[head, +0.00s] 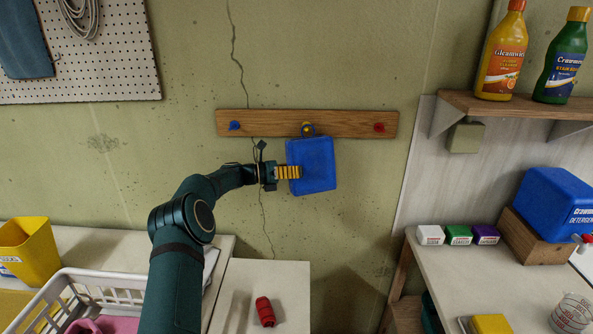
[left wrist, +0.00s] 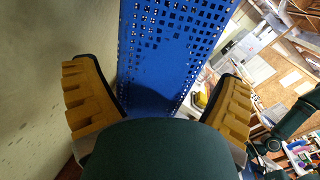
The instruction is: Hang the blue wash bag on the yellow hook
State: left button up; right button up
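The blue wash bag (head: 315,166) is up against the wooden rail, slightly tilted, with its dark loop (head: 312,131) at the yellow hook (head: 306,126). The loop appears to be around the hook, but the overlap is too small to be certain. My left gripper (head: 290,172) is at the bag's left edge. In the left wrist view, its yellow fingers (left wrist: 160,95) are spread wide, with the bag's perforated blue face (left wrist: 170,45) between and beyond them. I see no firm grip on the bag.
The wooden rail (head: 350,124) also bears a blue hook (head: 234,126) and a red hook (head: 379,127). A shelf (head: 460,102) with bottles is at right. Below stand a white basket (head: 90,288), a red item (head: 265,311) and a counter (head: 500,285). The wall around the bag is clear.

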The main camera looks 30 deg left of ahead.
pick_arm(q)
jog(key=v, duration=1.2)
jog(key=shift+s+f, duration=0.1)
jog(key=shift+f, duration=0.05)
